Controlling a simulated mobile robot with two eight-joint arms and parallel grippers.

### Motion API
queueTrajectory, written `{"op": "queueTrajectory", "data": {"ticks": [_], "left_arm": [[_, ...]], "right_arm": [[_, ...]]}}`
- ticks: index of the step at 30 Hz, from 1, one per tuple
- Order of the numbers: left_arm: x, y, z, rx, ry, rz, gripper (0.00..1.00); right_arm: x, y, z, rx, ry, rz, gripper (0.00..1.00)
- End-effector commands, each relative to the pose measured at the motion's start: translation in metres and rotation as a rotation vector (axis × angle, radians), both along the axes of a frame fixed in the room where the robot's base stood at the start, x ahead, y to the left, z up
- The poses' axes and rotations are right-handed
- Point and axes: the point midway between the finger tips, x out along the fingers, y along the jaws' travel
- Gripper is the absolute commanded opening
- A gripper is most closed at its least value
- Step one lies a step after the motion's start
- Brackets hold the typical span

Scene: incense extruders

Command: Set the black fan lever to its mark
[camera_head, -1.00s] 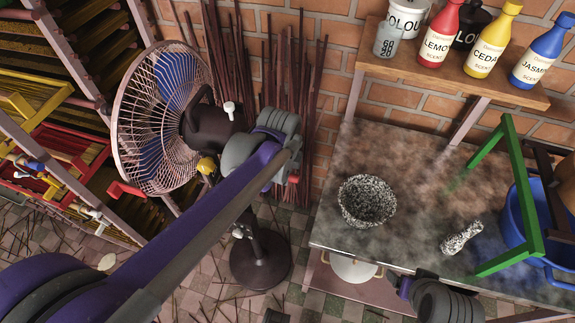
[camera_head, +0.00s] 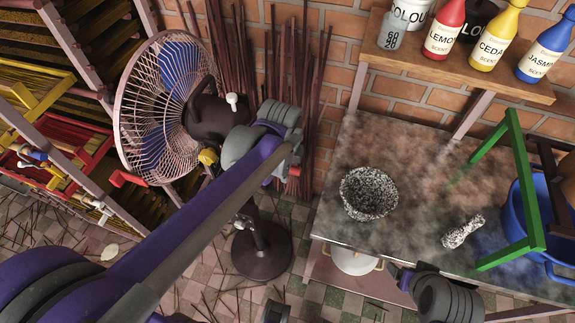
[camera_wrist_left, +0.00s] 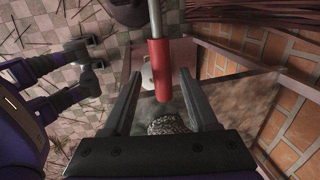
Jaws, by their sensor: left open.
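The pedestal fan (camera_head: 160,105) stands at the left centre of the head view. A black loop handle (camera_head: 201,87), a white knob (camera_head: 233,101), a yellow knob (camera_head: 208,157) and a red-gripped lever (camera_head: 128,179) show around its housing. I cannot make out which part is the black lever or its mark. My left arm crosses in front of the fan. In the left wrist view my left gripper (camera_wrist_left: 160,76) is open, with a red grip on a metal rod (camera_wrist_left: 159,66) between or just beyond its fingers; contact is unclear.
A stone table (camera_head: 420,215) on the right holds a speckled mortar (camera_head: 368,193), a pestle (camera_head: 462,231), a green frame (camera_head: 528,185) and a blue tub (camera_head: 512,215). Scent bottles stand on a wooden shelf (camera_head: 450,73). Racks (camera_head: 60,110) are on the left; sticks lean on the wall.

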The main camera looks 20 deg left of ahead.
Motion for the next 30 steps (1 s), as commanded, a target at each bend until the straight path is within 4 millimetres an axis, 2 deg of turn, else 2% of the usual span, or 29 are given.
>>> {"op": "queueTrajectory", "data": {"ticks": [5,18,24,30], "left_arm": [[-0.001,0.0,0.01,0.0,-0.001,0.0,0.59],[-0.018,-0.001,0.09,0.0,0.0,0.0,0.59],[-0.021,-0.001,0.105,0.0,0.0,0.0,0.59],[-0.021,-0.001,0.106,0.0,0.0,0.0,0.59]], "right_arm": [[0.0,0.0,0.002,0.0,-0.001,0.0,0.78],[0.003,0.0,0.012,0.0,-0.006,0.0,0.78],[0.003,0.0,0.013,0.0,-0.006,0.0,0.78],[0.003,0.0,0.013,0.0,-0.006,0.0,0.78]]}}
